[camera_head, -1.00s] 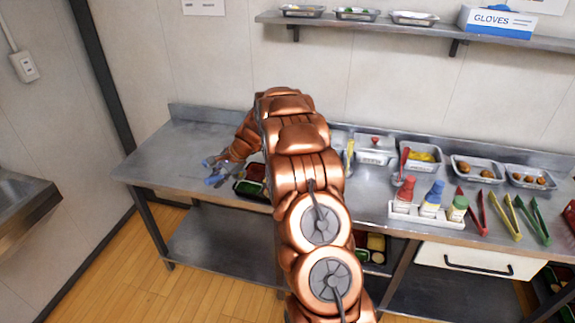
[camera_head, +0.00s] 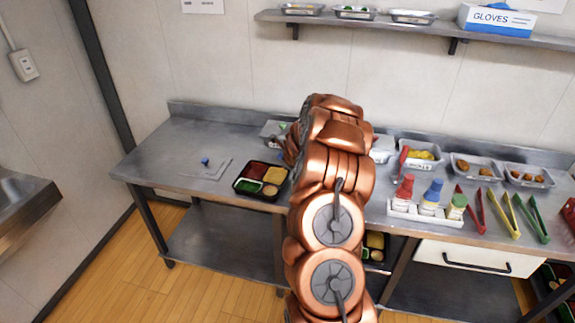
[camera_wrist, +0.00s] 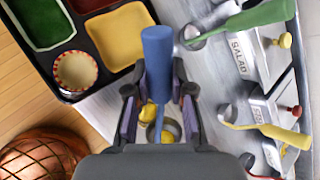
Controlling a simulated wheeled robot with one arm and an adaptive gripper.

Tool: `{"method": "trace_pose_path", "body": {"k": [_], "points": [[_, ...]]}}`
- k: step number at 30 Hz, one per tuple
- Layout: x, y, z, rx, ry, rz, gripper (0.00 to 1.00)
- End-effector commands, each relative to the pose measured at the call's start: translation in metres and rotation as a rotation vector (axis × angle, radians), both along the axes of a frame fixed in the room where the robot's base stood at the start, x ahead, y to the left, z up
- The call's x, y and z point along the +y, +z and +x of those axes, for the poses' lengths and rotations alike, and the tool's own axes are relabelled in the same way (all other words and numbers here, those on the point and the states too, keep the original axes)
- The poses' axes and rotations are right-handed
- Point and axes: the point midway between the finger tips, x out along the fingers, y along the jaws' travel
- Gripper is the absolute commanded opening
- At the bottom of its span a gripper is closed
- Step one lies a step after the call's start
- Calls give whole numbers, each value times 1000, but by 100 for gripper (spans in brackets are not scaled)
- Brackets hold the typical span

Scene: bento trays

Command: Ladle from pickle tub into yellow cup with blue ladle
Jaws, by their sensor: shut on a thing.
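My gripper (camera_wrist: 158,100) is shut on the handle of the blue ladle (camera_wrist: 157,55); in the head view my arm hides both. The ladle's bowl shows small below the jaws, with yellow pieces at it; I cannot tell whether they lie in the bowl or beneath it. An open tub of yellow food (camera_head: 422,155), probably the pickle tub, stands at the back right of the bench. The yellow cup (camera_wrist: 115,32) is a square compartment in the black bento tray, left of my gripper in the wrist view; it also shows in the head view (camera_head: 267,172).
A flat lid with a blue knob (camera_head: 205,161) lies on the left of the bench. The salad tub (camera_wrist: 245,50) with a green ladle (camera_wrist: 250,18) and a lidded tub with a yellow ladle (camera_wrist: 265,133) are close by. Sauce bottles (camera_head: 432,193) and tongs (camera_head: 502,212) stand farther right.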

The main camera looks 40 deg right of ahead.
Motion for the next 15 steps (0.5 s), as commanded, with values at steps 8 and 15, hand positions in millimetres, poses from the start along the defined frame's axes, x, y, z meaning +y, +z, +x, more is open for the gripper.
{"method": "trace_pose_path", "body": {"k": [8, 15], "points": [[-3, 0, -5, -65, 1, 21, 0], [-4, 5, -11, -128, 2, 45, 0]]}}
